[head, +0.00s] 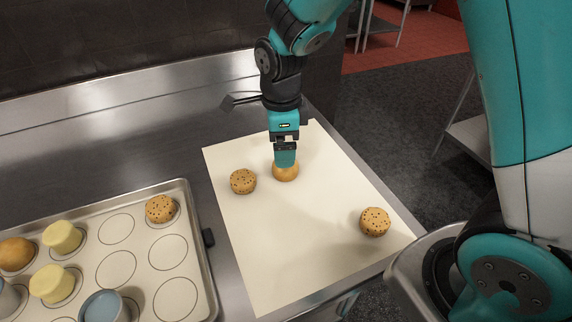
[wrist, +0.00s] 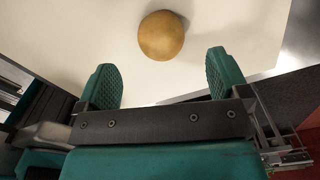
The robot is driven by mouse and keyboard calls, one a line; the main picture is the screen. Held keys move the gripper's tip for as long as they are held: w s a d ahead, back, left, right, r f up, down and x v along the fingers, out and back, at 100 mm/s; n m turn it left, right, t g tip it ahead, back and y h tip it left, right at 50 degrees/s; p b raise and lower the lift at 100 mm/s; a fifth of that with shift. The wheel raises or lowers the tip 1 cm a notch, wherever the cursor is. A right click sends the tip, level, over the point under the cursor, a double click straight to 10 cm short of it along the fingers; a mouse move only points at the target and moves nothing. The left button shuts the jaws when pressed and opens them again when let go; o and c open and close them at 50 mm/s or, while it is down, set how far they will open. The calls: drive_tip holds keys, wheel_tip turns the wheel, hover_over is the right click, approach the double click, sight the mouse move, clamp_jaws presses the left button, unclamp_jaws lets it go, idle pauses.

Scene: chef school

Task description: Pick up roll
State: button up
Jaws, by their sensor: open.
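A plain golden-brown roll (head: 286,173) lies on the pale sheet (head: 290,260) on the metal counter. In the head view my gripper (head: 285,160) points down right at this roll and hides its upper part. In the wrist view the roll (wrist: 161,35) lies beyond the two green fingertips (wrist: 164,80), centred between them but apart from both. The fingers are spread and empty. Another plain roll (head: 16,254) sits on the baking tray (head: 207,283) at the left.
Two speckled buns, one on the left (head: 243,181) and one on the right (head: 375,222), lie on the sheet. The tray also holds a speckled bun (head: 160,209), yellow pieces (head: 62,236) and a blue-grey item (head: 104,306). The sheet's front middle is clear.

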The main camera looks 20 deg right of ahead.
drive_tip(key=shift+d+f+p, duration=0.2)
drive_tip(key=shift+f+p, duration=0.3)
drive_tip(key=shift+f, duration=2.95)
drive_tip(key=c, duration=1)
